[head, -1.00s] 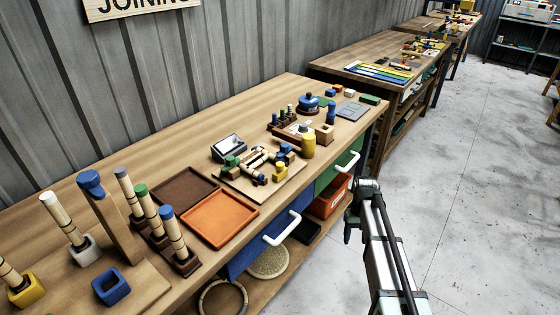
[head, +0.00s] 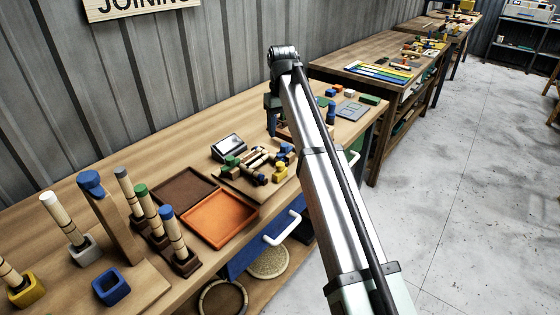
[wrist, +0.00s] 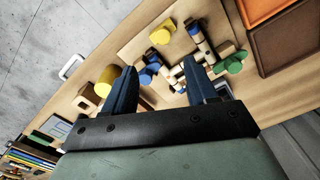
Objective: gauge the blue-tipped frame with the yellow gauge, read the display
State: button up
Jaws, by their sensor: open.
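My gripper (head: 271,130) is open and empty, pointing down above the back of the workbench; its dark blue fingers also show in the wrist view (wrist: 160,64). Below and between them is a board (wrist: 131,47) with pale, dark-banded rattan pieces. Blue pieces (wrist: 147,73), a yellow piece (wrist: 163,33) and a green piece (wrist: 232,63) are on it. A yellow cylinder (wrist: 104,81) stands left of the fingers; my arm hides it in the head view. I cannot tell which yellow thing is the gauge. A tilted display (head: 229,146) stands behind the board; its reading is too small.
An orange tray (head: 218,220) and a brown tray (head: 184,189) lie left of the board. Rattan posts, including a blue-topped one (head: 172,229), stand further left. A white drawer handle (head: 282,228) sticks out at the bench front. A small wooden block (wrist: 85,104) is near the cylinder.

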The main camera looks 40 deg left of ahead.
aim_at(280, 163)
jog(key=f, duration=1.3)
jog(key=shift+s+a, duration=0.2)
grip_shut()
dwell(0.4)
